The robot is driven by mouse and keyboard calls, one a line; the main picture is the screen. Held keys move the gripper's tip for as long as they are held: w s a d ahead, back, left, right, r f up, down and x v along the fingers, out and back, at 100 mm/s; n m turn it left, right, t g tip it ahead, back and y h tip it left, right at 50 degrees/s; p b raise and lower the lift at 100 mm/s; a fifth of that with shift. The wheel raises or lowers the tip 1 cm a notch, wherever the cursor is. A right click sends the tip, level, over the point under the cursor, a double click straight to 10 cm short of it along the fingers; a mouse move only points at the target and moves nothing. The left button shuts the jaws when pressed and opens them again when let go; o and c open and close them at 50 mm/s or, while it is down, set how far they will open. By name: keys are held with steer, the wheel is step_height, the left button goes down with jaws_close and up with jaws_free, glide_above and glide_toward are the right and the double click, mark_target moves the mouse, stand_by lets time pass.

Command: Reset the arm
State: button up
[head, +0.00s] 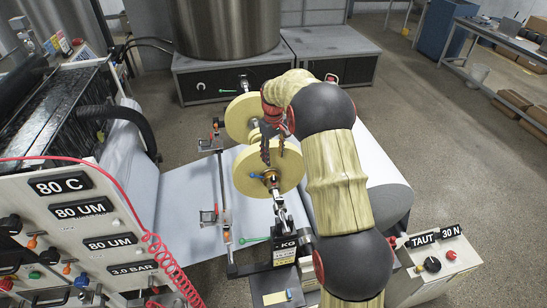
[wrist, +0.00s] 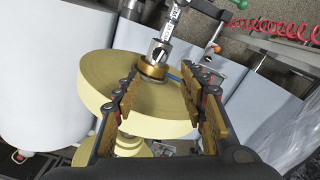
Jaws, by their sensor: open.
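My gripper (wrist: 160,105) is open and empty in the wrist view. Its two fingers stand apart over a cream roll (wrist: 105,78) with a brass hub (wrist: 152,68) at its middle. In the head view my gripper (head: 272,152) is close above the near cream roll (head: 250,172); my arm reaches over from the right and hides part of the scene. I cannot tell from these views whether the fingers touch the roll.
A second cream roll (head: 238,117) sits behind on the same shaft. A white panel (head: 75,225) with labels stands left, with a coiled red hose (head: 160,255). A tension box (head: 435,265) stands lower right. Open floor (head: 440,130) lies to the right.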

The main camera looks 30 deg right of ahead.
stand_by(0.4)
steer(key=s+a+r+t+b, duration=0.2)
steer(key=s+a+b, duration=0.2)
steer(key=s, duration=0.8)
steer(key=s+a+r+m+t+b, duration=0.1)
steer(key=s+a+r+b, duration=0.1)
steer(key=s+a+b, duration=0.3)
steer(key=s+a+r+t+b, duration=0.2)
steer(key=s+a, duration=0.8)
steer(key=s, duration=1.1)
steer(key=b, duration=0.2)
steer(key=shift+s+a+r+m+t+b, duration=0.2)
steer(key=shift+r+m+t+b, duration=0.1)
steer(key=shift+r+b, duration=0.1)
